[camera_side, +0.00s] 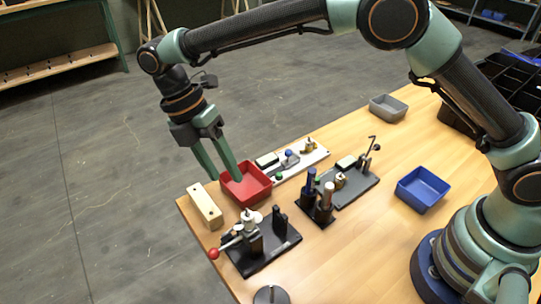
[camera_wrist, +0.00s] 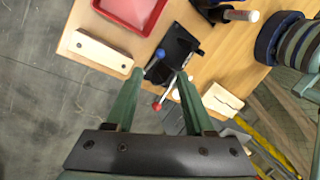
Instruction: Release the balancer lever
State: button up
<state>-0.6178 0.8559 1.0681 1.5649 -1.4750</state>
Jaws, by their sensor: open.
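The balancer appears to be the black fixture (camera_side: 265,247) near the table's front left, with a metal clamp post. Its lever (camera_side: 232,243) ends in a red ball knob (camera_side: 213,253) and points out to the left, low. My gripper (camera_side: 226,178) hangs fingers-down, open and empty, over or just behind the red bin, well above the fixture. In the wrist view, the red knob (camera_wrist: 157,106) and its pale rod show between the fingers of my gripper (camera_wrist: 160,74), clearly farther down. The dark plate (camera_wrist: 174,55) lies beyond the fingertips. Part of the lever is hidden by the right finger.
A red bin (camera_side: 246,186) and a pale wooden block (camera_side: 205,206) stand beside the fixture. A dark stand with upright handles (camera_side: 318,211), a white board with small parts (camera_side: 299,163) and a blue bin (camera_side: 422,190) are farther right. A round dark weight (camera_side: 271,295) is at the front edge.

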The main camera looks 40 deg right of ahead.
jog(key=x, duration=1.1)
jog(key=shift+s+f, duration=0.2)
grip_shut()
jog(key=shift+r, duration=0.1)
dwell(0.9)
